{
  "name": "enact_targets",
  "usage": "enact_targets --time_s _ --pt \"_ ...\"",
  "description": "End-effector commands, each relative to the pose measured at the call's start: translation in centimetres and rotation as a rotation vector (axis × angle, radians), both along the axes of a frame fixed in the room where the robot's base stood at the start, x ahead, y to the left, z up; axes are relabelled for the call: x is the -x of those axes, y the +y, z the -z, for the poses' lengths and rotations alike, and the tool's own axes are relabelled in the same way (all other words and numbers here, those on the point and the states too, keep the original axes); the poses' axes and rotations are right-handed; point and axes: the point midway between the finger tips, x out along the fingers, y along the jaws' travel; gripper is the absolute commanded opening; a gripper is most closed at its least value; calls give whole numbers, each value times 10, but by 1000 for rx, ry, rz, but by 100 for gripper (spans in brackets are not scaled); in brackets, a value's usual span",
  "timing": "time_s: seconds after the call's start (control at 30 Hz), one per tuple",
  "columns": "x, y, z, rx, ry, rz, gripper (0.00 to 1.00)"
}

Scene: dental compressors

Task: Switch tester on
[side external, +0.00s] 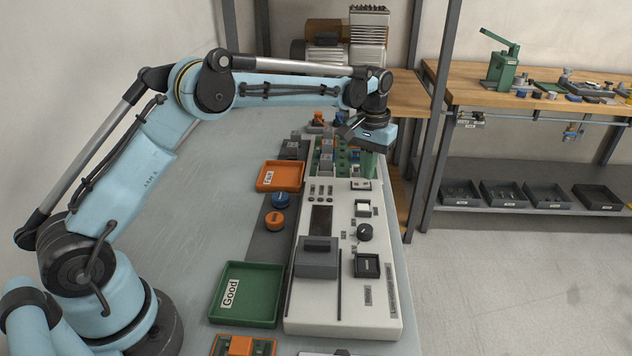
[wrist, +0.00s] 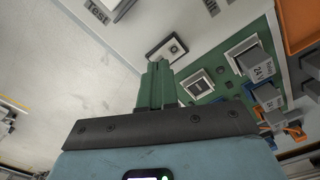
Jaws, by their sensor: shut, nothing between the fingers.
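The tester (side external: 303,300) is a long white panel with several controls, running front to back on the grey bench. A small square switch (side external: 360,185) sits on it just in front of my gripper. Nearer the front are a white rocker in a dark frame (side external: 363,208), a black knob (side external: 365,233) and a black square control (side external: 367,265). My gripper (side external: 369,174), with green fingers (wrist: 158,68), is shut and empty, pointing down close over the panel. Contact cannot be told.
Grey blocks stand in a green board (wrist: 213,85) beside my gripper. An orange tray (side external: 280,176) marked Fair and a green tray (side external: 248,294) marked Good lie left of the tester. A grey block (side external: 317,258) sits on the panel.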

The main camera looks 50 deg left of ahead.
Motion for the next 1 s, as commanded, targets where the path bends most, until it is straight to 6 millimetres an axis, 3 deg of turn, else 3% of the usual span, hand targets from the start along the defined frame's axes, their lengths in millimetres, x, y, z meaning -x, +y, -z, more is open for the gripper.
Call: enact_targets --time_s 1.0 --pt "0 0 13 0 0 0 0"
